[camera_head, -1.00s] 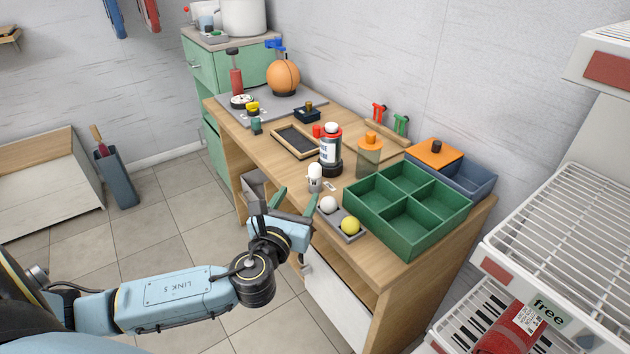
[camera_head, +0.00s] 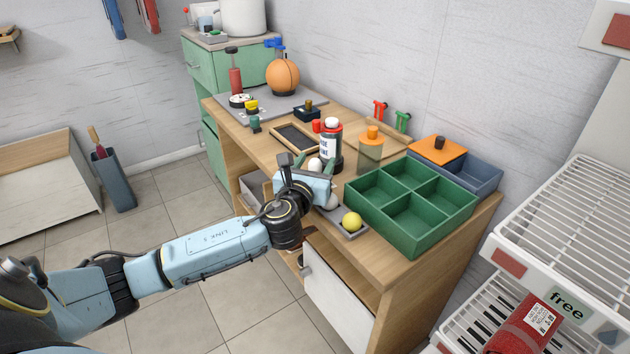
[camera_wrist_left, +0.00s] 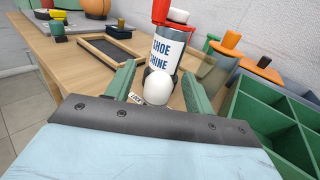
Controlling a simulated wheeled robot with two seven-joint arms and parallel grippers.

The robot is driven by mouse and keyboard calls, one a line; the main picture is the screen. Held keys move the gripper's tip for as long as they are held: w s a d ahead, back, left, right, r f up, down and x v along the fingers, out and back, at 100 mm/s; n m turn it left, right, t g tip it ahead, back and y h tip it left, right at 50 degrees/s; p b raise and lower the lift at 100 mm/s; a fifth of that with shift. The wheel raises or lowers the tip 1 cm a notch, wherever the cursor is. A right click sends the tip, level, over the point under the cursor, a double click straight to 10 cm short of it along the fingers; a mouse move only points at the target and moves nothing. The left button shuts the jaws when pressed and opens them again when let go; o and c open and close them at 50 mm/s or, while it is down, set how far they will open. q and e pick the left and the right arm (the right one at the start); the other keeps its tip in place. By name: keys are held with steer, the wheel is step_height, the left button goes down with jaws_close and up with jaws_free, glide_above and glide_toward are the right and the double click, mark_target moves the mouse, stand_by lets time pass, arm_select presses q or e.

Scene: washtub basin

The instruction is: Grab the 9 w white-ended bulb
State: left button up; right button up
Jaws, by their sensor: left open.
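The white bulb (camera_head: 315,164) stands on the wooden desk beside the black, white and red shoe-shine can (camera_head: 329,146). In the left wrist view the rounded white bulb (camera_wrist_left: 157,87) shows between my green fingers, in front of the can (camera_wrist_left: 167,50). My left gripper (camera_head: 313,168) is open, with one finger on each side of the bulb; the wrist view shows its fingers (camera_wrist_left: 158,92) too. I cannot tell whether they touch it. The gripper body hides the bulb's lower part. The wattage marking is not readable. My right gripper is not in view.
The green divided box (camera_head: 410,245) stands further right.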

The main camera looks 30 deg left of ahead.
arm_select(q)
steer(key=shift+w, duration=0.1)
steer(key=c, duration=1.1)
steer(key=shift+c, duration=0.2)
